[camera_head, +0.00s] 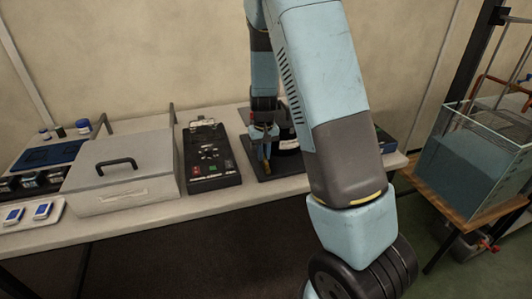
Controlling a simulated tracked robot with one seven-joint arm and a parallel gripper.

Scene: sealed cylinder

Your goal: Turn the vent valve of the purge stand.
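My gripper (264,133) points down at the back of the bench, over a dark base plate (278,172) that looks like the purge stand. A dark rounded body with a pale band (289,145) stands on the plate just right of my gripper, partly hidden by my arm. A small brass-coloured piece (266,160) shows directly below my gripper. I cannot tell whether it is the vent valve or whether my fingers touch it. The fingers are too small to read as open or shut.
A black control box (210,170) with coloured buttons lies left of the stand. Farther left is a grey lidded box (118,178) with a black handle. At the right, a glass water tank (470,160) stands on a wooden-topped table. My arm blocks the bench's right part.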

